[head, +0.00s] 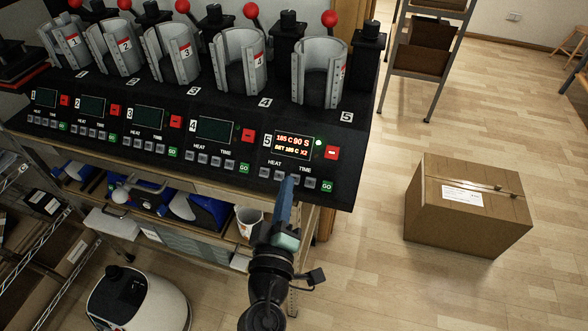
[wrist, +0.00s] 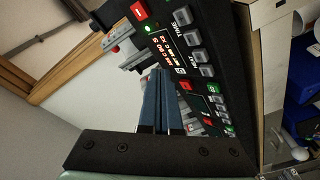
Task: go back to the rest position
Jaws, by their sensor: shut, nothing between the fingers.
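My gripper (head: 289,190) is shut and empty. In the head view it is in front of the control panel of press 5, with its tip by the buttons below the lit display (head: 293,144). That display reads 185 C 90 S, with a second line SET 185 C X2, and a green light glows beside it. In the wrist view the blue fingers (wrist: 158,75) are together, close to the panel and its buttons (wrist: 190,35). I cannot tell whether the tip touches a button.
Several mug presses with red-knobbed levers stand along the bench; the other displays are dark. A cardboard box (head: 466,205) sits on the floor at the right. A shelf rack (head: 428,45) stands behind it. A white cup (head: 248,221) is on the shelf below the bench, beside my arm.

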